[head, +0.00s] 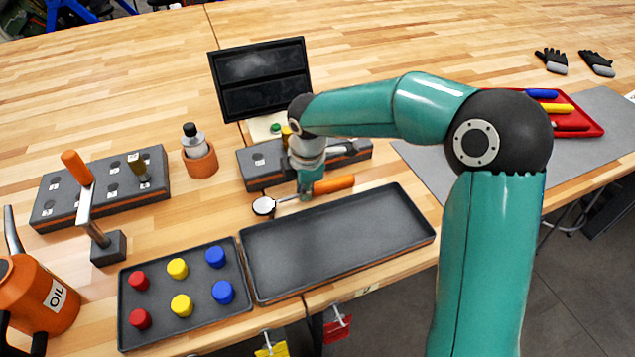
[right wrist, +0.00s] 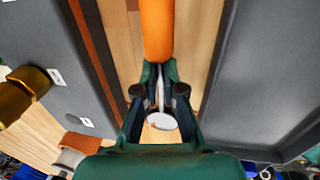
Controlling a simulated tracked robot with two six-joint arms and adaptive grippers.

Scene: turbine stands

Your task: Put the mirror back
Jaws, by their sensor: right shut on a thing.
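The mirror has an orange handle (head: 334,185), a thin metal shaft and a round head (head: 263,206). It lies level, left to right, over the wood strip between a grey block and the empty black tray. My right gripper (head: 305,188) is shut on it where the shaft meets the handle. In the right wrist view the handle (right wrist: 158,32) points up from the jaws (right wrist: 160,88) and the round head (right wrist: 161,121) shows below them. I cannot tell whether it touches the table. My left gripper is not in view.
The grey block (head: 258,181) is partly hidden by my right arm. The empty tray (head: 335,243) lies in front. A tray with coloured caps (head: 187,318), an upright orange-handled tool (head: 84,205), a second block (head: 60,203) and an oil can (head: 42,293) stand left. An open black case (head: 262,102) is behind.

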